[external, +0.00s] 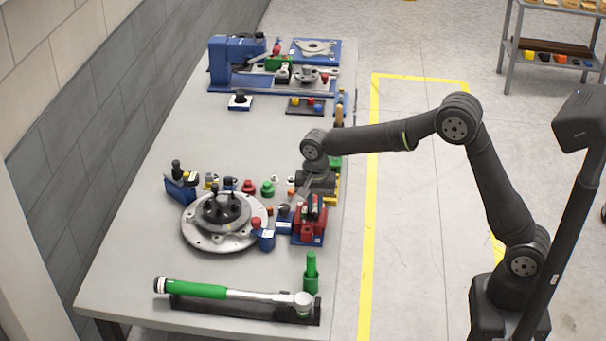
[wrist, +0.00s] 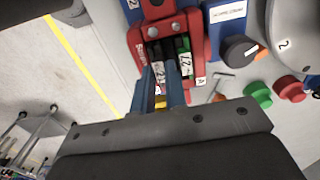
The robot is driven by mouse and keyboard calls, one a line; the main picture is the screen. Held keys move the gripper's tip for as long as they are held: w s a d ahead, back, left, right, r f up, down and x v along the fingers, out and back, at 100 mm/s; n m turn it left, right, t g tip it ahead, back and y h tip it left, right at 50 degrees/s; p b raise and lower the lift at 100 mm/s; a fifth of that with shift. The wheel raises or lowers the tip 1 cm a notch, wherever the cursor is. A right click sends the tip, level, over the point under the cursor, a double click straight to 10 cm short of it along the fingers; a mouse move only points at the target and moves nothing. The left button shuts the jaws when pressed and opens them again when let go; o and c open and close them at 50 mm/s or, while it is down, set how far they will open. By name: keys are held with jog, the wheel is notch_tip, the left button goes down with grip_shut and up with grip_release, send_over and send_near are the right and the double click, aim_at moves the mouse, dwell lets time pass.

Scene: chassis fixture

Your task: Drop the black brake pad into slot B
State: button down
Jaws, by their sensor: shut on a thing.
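The red caliper fixture (external: 308,229) stands on the table near its right edge, under my gripper (external: 309,197). In the wrist view the red fixture (wrist: 137,41) has two side-by-side slots; a tag by the right one reads A. My gripper (wrist: 163,90) has its blue fingers shut on a black brake pad (wrist: 159,72) with a white label, at the left slot. How deep the pad sits is hidden by the fingers. Another black pad (wrist: 184,47) with a white label and a green patch is in the right slot.
A round metal disc fixture (external: 196,235) with a black hub stands left of the red fixture. Red and green knobs (external: 268,188) are close behind. A green-handled torque wrench (external: 230,293) lies in front, beside a green post (external: 311,275).

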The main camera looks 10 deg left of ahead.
jog(key=shift+f, duration=0.25)
dwell(0.5)
jog(key=c, duration=1.8)
grip_release()
jog(key=shift+r, duration=0.2)
jog(key=shift+r, duration=1.3)
jog(key=o, duration=0.5)
jog(key=shift+o, duration=0.2)
